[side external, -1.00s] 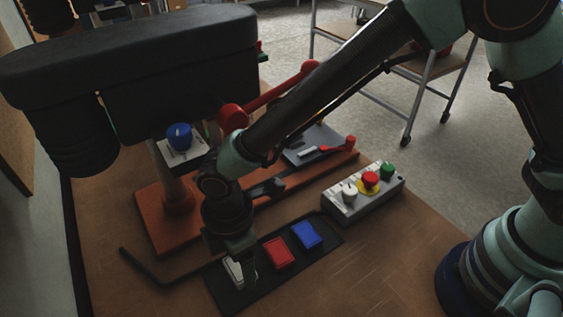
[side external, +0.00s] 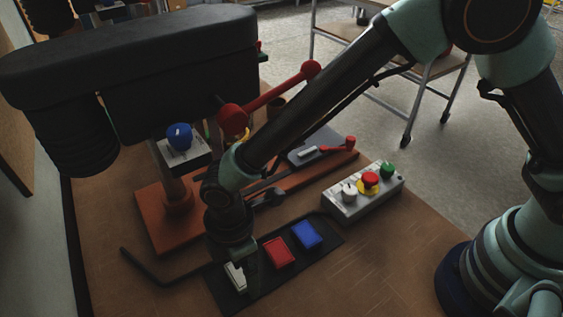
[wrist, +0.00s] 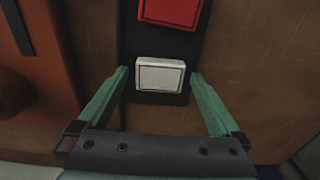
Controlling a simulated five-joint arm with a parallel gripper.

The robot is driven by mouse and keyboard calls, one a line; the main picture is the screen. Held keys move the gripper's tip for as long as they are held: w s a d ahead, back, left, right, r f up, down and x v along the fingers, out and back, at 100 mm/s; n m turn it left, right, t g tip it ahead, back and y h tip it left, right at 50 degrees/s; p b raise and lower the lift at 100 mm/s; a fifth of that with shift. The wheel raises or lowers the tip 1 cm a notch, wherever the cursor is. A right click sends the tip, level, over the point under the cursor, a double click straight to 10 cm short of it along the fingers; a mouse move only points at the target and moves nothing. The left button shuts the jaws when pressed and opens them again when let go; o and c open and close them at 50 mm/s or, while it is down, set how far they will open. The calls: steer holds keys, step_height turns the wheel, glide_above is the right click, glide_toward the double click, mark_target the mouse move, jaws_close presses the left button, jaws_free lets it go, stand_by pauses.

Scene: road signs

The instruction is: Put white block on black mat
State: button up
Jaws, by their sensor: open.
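The white block (wrist: 160,75) lies on the black mat (wrist: 158,98), between my gripper's two green fingers in the wrist view, with a gap on each side. My gripper (wrist: 160,72) is open and empty. In the side view the white block (side external: 235,276) is on the left end of the black mat (side external: 228,299), partly hidden behind my gripper (side external: 247,270), which points down just beside it.
A red block (side external: 278,252) and a blue block (side external: 307,235) lie on the same mat. A grey button box (side external: 363,194) stands behind right. A drill press (side external: 178,195) on an orange base is behind left. The brown table is clear in front right.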

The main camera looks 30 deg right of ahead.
mark_target(242, 271)
step_height(242, 271, up, 12)
stand_by(0.4)
steer(key=w+d+r+m, duration=0.1)
steer(key=d+m, duration=0.7)
steer(key=d, duration=0.4)
steer(key=w+d+r+m, duration=0.1)
steer(key=d+r+m, duration=0.1)
steer(key=d+m, duration=0.8)
steer(key=s+d+r+t, duration=0.2)
steer(key=d+r+t, duration=0.3)
steer(key=d+r, duration=0.4)
steer(key=d, duration=0.3)
steer(key=shift+t, duration=0.3)
